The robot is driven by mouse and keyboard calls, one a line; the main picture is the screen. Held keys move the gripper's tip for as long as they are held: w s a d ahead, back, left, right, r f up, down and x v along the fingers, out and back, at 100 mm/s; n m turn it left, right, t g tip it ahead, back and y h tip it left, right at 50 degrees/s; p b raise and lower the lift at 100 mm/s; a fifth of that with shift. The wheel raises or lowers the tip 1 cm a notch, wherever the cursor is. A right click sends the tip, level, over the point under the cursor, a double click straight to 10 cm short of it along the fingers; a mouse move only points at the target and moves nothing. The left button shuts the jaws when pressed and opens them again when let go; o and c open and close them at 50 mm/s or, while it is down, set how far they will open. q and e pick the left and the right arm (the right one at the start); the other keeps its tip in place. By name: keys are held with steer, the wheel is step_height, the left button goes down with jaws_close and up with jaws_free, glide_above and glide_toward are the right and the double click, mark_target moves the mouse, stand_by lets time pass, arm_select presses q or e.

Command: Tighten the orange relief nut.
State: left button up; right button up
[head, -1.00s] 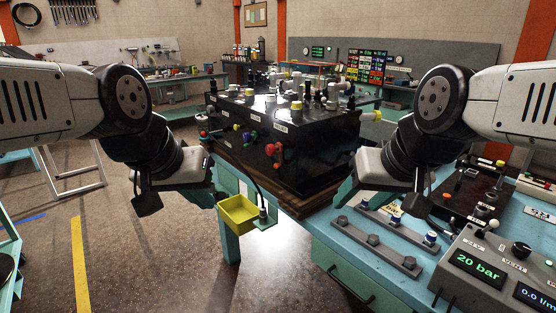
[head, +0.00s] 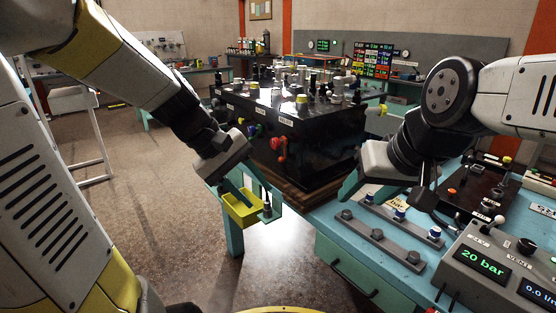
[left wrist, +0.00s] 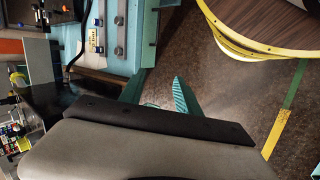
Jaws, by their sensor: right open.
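A red-orange fitting (head: 279,144) sits on the front face of the black hydraulic block (head: 330,150). I cannot tell whether it is the relief nut. A small orange part (head: 452,191) also shows on the dark panel at the right.
Grey strips with bolts and blue-capped fittings (head: 400,214) lie on the bench at the right. A grey console (head: 484,258) reads 20 bar. Floor left of the bench is open.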

arm_select(q)
steer(key=w+d+f+n+h, duration=0.1)
steer(key=w+f+n+h, duration=0.1)
steer(key=w+n+h, duration=0.3)
steer(key=w+d+f+n+h, duration=0.1)
steer(key=w+d+f+n, duration=0.15)
steer(key=w, duration=0.35)
steer(key=w+a+f+n+t+h, duration=0.1)
steer(key=w+a+n+t+h, duration=0.15)
steer(key=w+n, duration=0.3)
steer(key=w+a+f+n+t+h, duration=0.1)
steer(key=w+a+f+n+t, duration=0.1)
steer(key=w+a+n+t, duration=0.4)
steer(key=w+d+m+g, duration=0.1)
steer(key=w+d, duration=0.3)
steer(key=d, duration=0.4)
steer(key=shift+w+d+g, duration=0.25)
steer(key=shift+w+g, duration=0.15)
steer(key=shift+g, duration=0.15)
jaws_close()
